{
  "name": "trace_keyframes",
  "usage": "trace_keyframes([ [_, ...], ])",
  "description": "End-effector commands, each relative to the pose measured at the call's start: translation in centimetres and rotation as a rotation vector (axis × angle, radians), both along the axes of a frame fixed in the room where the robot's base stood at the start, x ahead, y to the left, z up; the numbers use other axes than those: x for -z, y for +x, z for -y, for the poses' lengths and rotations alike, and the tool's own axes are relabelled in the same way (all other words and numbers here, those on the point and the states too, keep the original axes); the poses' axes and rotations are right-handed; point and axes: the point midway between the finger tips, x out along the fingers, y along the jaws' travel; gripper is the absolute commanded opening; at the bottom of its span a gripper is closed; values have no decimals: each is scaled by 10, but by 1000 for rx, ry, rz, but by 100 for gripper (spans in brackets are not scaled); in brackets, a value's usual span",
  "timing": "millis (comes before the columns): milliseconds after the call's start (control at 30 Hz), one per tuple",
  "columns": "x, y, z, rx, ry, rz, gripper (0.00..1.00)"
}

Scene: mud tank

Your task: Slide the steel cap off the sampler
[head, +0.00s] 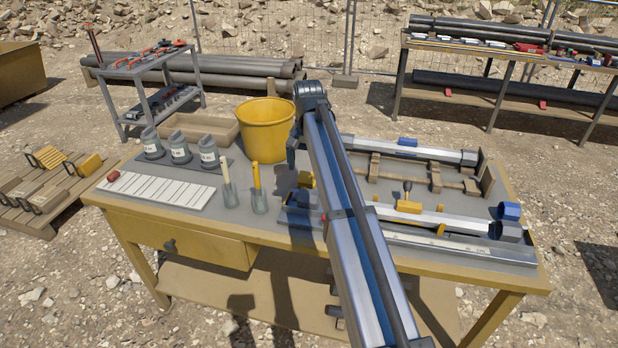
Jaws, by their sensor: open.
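A long pale sampler tube (440,217) lies along the right half of the bench, sloping down to the right in the picture. A dark grey steel cap (511,233) sits at its right end, against an upright end plate. My arm crosses in front of the tube's left part and hides it. My gripper (292,154) hangs above the bench beside the yellow bucket, well left of the steel cap. It is open, but mostly hidden by the arm, and its fingertips are hard to make out.
A blue cap (509,210) stands just behind the steel cap. A second tube (400,149) lies on a wooden cradle (430,180) at the back. The yellow bucket (265,130), several grey jars and a white labelled board (155,190) fill the left side.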

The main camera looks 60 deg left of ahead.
Motion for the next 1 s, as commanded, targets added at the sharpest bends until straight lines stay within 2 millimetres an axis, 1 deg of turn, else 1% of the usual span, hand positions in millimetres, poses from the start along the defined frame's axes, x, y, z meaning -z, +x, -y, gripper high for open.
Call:
trace_keyframes([
  [33,-11,0,-1,0,2,1,93],
  [200,-36,0,-1,0,1,1,93],
  [400,-53,0,-1,0,0,0,93],
  [567,-57,0,0,0,0,0,93],
  [1000,-57,0,0,0,0,0,93],
])
